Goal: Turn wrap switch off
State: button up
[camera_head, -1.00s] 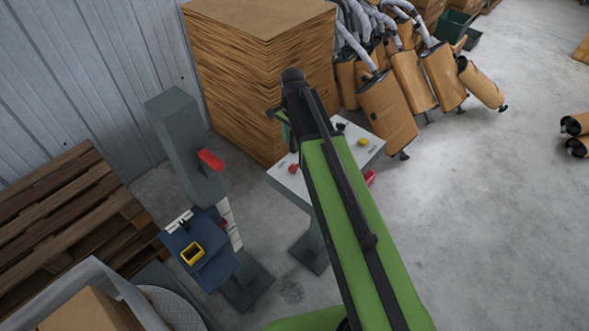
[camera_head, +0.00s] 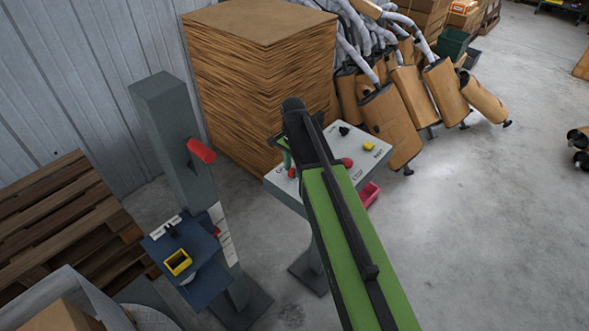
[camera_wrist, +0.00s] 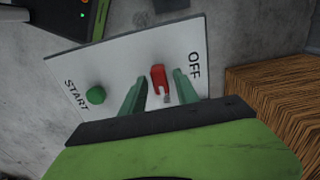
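The control panel (camera_head: 352,171) is a pale slanted plate on a grey post. In the wrist view the red switch (camera_wrist: 158,79) sits beside the printed word OFF, with a small metal piece at its lower edge. My gripper (camera_wrist: 159,84) is open, with one green finger on each side of the red switch in the picture. I cannot tell whether either finger touches it. In the head view my arm covers part of the panel, and my gripper (camera_head: 286,152) shows only partly at its left edge.
A green START button (camera_wrist: 95,95) is on the same panel. A yellow button (camera_head: 368,146) and a black knob (camera_head: 343,130) are at its far side. A brown stack (camera_head: 255,75) stands behind.

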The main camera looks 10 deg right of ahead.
grip_shut()
jog(key=shift+n, duration=0.3)
jog(key=n, duration=0.3)
jog(key=shift+n, duration=0.4)
jog(key=n, duration=0.9)
jog(key=shift+w, duration=0.1)
jog(key=shift+n, duration=2.2)
jog(key=shift+o, duration=1)
grip_release()
